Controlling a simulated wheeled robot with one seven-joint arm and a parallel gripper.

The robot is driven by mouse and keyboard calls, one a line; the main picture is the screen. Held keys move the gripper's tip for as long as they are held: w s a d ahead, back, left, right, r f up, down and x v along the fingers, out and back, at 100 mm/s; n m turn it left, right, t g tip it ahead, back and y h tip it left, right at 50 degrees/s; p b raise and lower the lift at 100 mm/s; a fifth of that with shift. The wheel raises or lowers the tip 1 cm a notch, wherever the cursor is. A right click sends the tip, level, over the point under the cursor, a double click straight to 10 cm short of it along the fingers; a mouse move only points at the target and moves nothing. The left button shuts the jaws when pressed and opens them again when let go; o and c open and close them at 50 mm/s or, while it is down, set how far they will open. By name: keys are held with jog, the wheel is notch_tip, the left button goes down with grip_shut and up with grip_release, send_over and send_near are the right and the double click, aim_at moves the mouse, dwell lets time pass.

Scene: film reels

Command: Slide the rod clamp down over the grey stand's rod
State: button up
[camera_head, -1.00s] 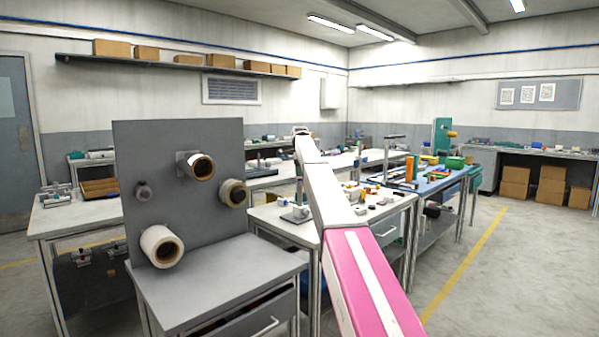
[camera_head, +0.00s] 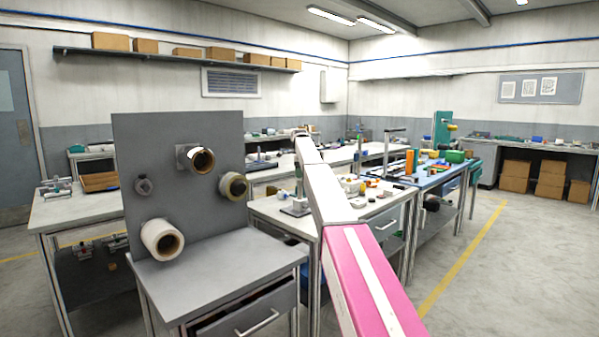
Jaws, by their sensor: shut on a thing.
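A small stand with a grey base plate (camera_head: 295,211) and a thin upright rod (camera_head: 299,182) is on the white table, just left of my arm. It is small and partly blurred; I cannot tell whether it is the task's grey stand or whether anything is around its rod. My pink and white arm reaches from the bottom right to the picture's middle and covers part of that table. My gripper is hidden beyond the arm, and I cannot make out the rod clamp.
A grey panel (camera_head: 190,120) with several reels on pegs stands on a grey drawer cabinet (camera_head: 215,272) at front left. The white table (camera_head: 275,222) and a blue-topped table (camera_head: 437,184) carry many small parts. Free floor lies at the right, along a yellow line (camera_head: 462,260).

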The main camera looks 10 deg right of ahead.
aim_at(300, 181)
jog(key=shift+f, duration=0.35)
jog(key=shift+f, duration=1.8)
jog(key=o, duration=1.1)
jog(key=shift+f, duration=0.15)
notch_tip(300, 181, up, 11)
jog(key=shift+r, duration=0.2)
